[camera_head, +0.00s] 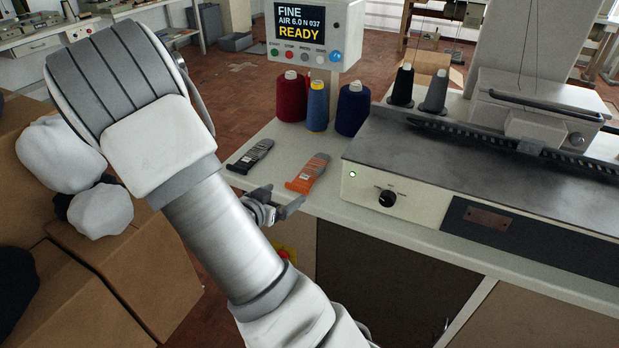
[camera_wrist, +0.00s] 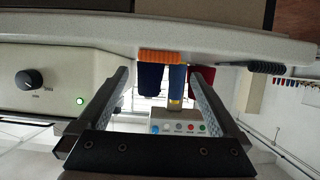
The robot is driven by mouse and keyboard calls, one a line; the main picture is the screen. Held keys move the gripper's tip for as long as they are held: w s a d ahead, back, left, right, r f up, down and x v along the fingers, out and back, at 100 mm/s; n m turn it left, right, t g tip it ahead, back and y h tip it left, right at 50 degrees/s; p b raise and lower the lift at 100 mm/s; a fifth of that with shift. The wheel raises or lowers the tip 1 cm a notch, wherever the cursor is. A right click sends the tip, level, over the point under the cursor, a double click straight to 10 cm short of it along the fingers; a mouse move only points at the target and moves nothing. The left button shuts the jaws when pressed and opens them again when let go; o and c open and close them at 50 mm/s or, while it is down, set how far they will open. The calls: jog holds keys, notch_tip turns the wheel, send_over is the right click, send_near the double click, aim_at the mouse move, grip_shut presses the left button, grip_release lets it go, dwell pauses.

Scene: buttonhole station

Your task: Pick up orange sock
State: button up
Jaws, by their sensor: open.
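The orange sock (camera_head: 308,172) lies flat on the light worktop (camera_head: 243,176), close to its front edge and left of the grey machine. It has a darker grey patch at one end. My gripper (camera_head: 282,199) is just in front of the sock, near the worktop's front edge, partly hidden by my arm. In the wrist view, the orange sock (camera_wrist: 160,57) shows edge-on beyond my open fingers (camera_wrist: 158,76), between their tips. Nothing is between the fingers, and they appear apart from the sock.
A black and grey sock (camera_head: 250,156) lies left of the orange one. Red (camera_head: 291,98), blue (camera_head: 317,107) and navy (camera_head: 352,109) thread cones stand behind, under a READY display (camera_head: 313,33). The machine (camera_head: 420,190) bounds the right. Cardboard boxes (camera_head: 100,270) stand left.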

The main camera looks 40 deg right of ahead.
aim_at(295, 188)
jog(key=b+x, duration=0.2)
jog(key=x, duration=0.3)
jog(key=shift+s+f, duration=0.1)
jog(key=shift+f, duration=0.1)
jog(key=shift+d, duration=0.25)
jog(key=shift+c, duration=0.3)
jog(key=c, duration=1)
jog(key=shift+r, duration=0.1)
